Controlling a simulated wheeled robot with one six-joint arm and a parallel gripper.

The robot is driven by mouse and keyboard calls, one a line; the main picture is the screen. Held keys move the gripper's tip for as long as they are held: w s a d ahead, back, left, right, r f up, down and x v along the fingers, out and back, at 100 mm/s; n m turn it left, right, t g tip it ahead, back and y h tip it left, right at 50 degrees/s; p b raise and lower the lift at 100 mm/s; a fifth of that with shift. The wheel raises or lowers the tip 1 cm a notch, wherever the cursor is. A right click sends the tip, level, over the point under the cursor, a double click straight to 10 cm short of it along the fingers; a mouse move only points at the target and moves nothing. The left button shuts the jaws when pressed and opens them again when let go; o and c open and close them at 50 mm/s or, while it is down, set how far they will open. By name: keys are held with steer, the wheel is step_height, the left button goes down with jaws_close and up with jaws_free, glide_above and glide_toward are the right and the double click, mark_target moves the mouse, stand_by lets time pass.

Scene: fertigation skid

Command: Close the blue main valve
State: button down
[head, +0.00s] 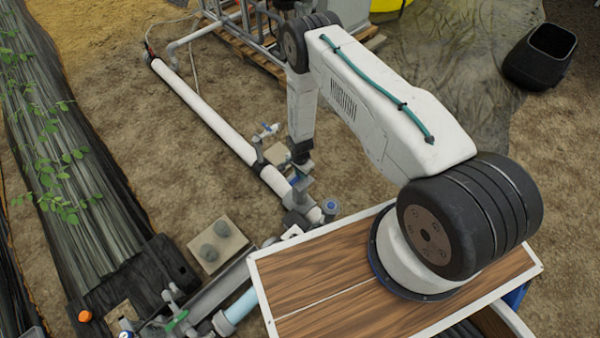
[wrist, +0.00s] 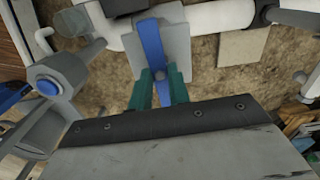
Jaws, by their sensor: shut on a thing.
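The blue main valve handle (wrist: 150,42) shows in the wrist view as a flat blue lever on a grey valve body (wrist: 172,50), set in the white pipe. My gripper (wrist: 158,90) has its two green fingers on either side of the lever's near end, shut on it. The lever points from the valve body toward my gripper. In the head view my gripper (head: 300,168) reaches down to the valve at the pipe's near end, and my wrist hides most of the handle there.
A long white pipe (head: 205,110) runs to the back left. A round blue-capped fitting (head: 330,206) is close on the right. A plant bed (head: 60,150) lies left, and a black bin (head: 540,57) stands at the far right.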

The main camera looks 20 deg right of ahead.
steer(key=shift+m, duration=0.4)
steer(key=c, duration=1.3)
jaws_free()
steer(key=shift+r, duration=0.1)
step_height(320, 180, up, 8)
steer(key=shift+f, duration=0.2)
